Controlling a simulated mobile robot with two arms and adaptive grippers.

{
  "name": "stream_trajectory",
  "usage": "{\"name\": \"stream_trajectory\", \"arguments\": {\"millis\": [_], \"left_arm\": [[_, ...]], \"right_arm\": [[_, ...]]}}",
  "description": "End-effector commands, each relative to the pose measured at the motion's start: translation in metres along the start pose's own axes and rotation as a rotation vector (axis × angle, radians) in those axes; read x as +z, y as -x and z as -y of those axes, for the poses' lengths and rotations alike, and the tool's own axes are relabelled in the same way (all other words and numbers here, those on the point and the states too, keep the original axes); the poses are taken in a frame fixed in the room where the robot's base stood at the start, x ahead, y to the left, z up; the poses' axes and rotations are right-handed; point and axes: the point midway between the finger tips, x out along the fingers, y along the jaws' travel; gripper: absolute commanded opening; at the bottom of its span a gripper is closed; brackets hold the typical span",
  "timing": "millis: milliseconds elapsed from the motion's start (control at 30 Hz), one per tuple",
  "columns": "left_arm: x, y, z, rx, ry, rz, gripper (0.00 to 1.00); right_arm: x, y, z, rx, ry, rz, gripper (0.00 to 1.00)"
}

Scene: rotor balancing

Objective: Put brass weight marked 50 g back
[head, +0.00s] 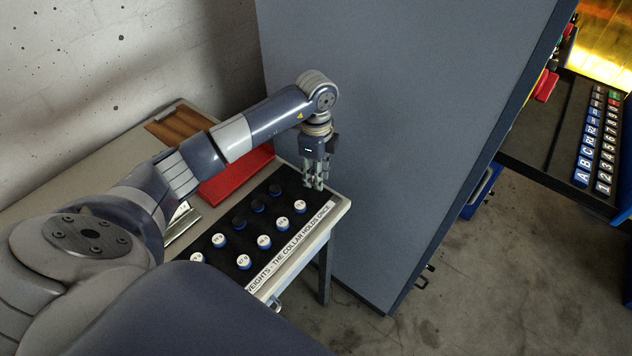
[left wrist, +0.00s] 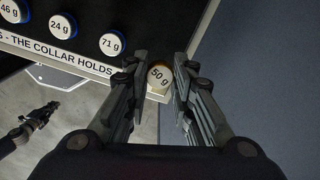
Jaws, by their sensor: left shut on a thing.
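My left gripper (head: 314,184) points down over the right end of a black weight tray (head: 319,211). In the left wrist view its fingers (left wrist: 158,85) are shut on the brass weight marked 50 g (left wrist: 160,76), whose pale round top faces the camera. The weight cannot be made out clearly in the head view. The held weight is near the tray's right corner, apart from the weight marked 71 g (left wrist: 113,44). Weights marked 24 g (left wrist: 62,25) and 46 g (left wrist: 11,10) stand in the same row. A dark jointed part at the left wrist view's left edge looks like my right gripper (left wrist: 42,115).
Several white-topped weights stand in the tray's front rows; dark round spots (head: 257,205) lie behind them. A red tray (head: 238,178) is behind, on the bench (head: 75,180). A tall grey-blue cabinet (head: 400,120) stands close to the right. A lettered rack (head: 590,150) is far right.

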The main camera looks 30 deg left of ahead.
Motion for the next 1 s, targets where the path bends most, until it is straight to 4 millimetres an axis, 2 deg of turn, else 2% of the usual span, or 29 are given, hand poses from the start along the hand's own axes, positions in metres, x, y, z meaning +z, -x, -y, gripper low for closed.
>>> {"name": "stream_trajectory", "arguments": {"millis": [300,667,700,733,767,1000], "left_arm": [[0.000,-0.036,-0.001,0.002,-0.001,-0.001,0.00],[0.000,-0.042,-0.001,0.001,-0.002,0.000,0.00],[0.000,-0.041,-0.001,0.001,-0.002,0.000,0.32],[0.000,-0.040,-0.001,0.001,-0.002,0.000,0.39],[0.000,-0.040,-0.001,0.001,-0.002,0.000,0.42],[0.000,-0.040,-0.001,0.001,-0.002,0.000,0.42]], "right_arm": [[-0.001,0.007,0.000,0.000,0.000,-0.001,0.00],[-0.001,0.003,-0.001,0.001,0.000,-0.001,0.00],[-0.001,0.004,-0.001,0.001,0.000,0.000,0.00],[-0.001,0.004,-0.001,0.001,0.000,0.000,0.00],[-0.001,0.004,-0.001,0.001,0.000,0.000,0.00],[-0.001,0.005,-0.002,0.002,0.001,0.000,0.00]]}}
